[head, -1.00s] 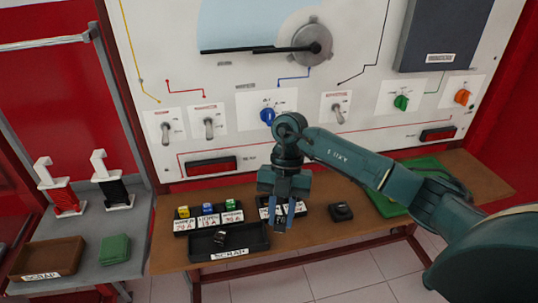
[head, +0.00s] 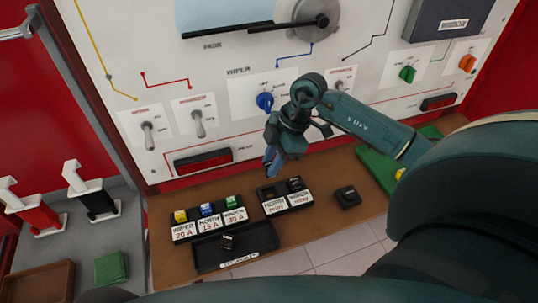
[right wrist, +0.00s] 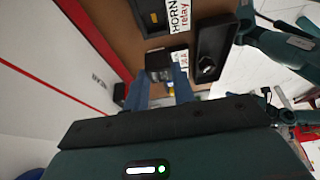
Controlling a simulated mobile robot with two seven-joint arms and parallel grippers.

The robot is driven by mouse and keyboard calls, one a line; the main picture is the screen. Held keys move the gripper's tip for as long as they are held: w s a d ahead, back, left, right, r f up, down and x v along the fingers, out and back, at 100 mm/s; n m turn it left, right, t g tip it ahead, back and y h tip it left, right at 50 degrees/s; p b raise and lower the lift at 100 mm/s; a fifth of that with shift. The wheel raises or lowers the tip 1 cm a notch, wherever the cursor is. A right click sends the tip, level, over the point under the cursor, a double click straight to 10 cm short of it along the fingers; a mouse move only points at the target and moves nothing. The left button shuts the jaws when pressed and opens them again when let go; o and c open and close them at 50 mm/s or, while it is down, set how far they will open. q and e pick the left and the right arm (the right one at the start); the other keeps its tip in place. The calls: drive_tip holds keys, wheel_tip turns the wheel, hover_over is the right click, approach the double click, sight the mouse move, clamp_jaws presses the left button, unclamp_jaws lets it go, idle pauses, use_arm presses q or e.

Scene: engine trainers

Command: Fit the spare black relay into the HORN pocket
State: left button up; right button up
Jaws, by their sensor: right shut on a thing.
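My right gripper (head: 271,160) hangs above and behind the two-pocket relay holder (head: 287,201). It is shut on a dark block, seemingly the spare black relay (right wrist: 160,62), between the blue fingers in the right wrist view; the block is hard to make out in the head view. The HORN pocket (head: 269,193) is the holder's left one and looks empty. It also shows near the top of the right wrist view (right wrist: 153,17). A black relay (head: 295,184) sits in the right pocket. My left gripper is not in view.
A fuse block (head: 209,221) with yellow, blue and green fuses stands left of the holder. A black stand (head: 347,196) is to the right. The switch panel (head: 232,90) rises behind.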

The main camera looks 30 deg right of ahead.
wheel_tip(320, 180, down, 5)
drive_tip(key=b, duration=0.4)
drive_tip(key=shift+f+b, duration=0.1)
drive_tip(key=shift+b, duration=0.3)
drive_tip(key=shift+f, duration=0.75)
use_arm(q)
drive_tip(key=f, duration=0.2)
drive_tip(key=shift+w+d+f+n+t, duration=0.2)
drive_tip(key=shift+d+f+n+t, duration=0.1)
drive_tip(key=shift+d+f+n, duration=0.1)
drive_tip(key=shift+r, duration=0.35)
use_arm(e)
drive_tip(key=shift+r, duration=0.15)
use_arm(q)
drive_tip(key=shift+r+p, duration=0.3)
drive_tip(key=shift+p, duration=0.25)
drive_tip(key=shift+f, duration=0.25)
use_arm(e)
drive_tip(key=shift+a+f, duration=0.1)
drive_tip(key=shift+f, duration=0.7)
drive_tip(key=shift+f, duration=0.5)
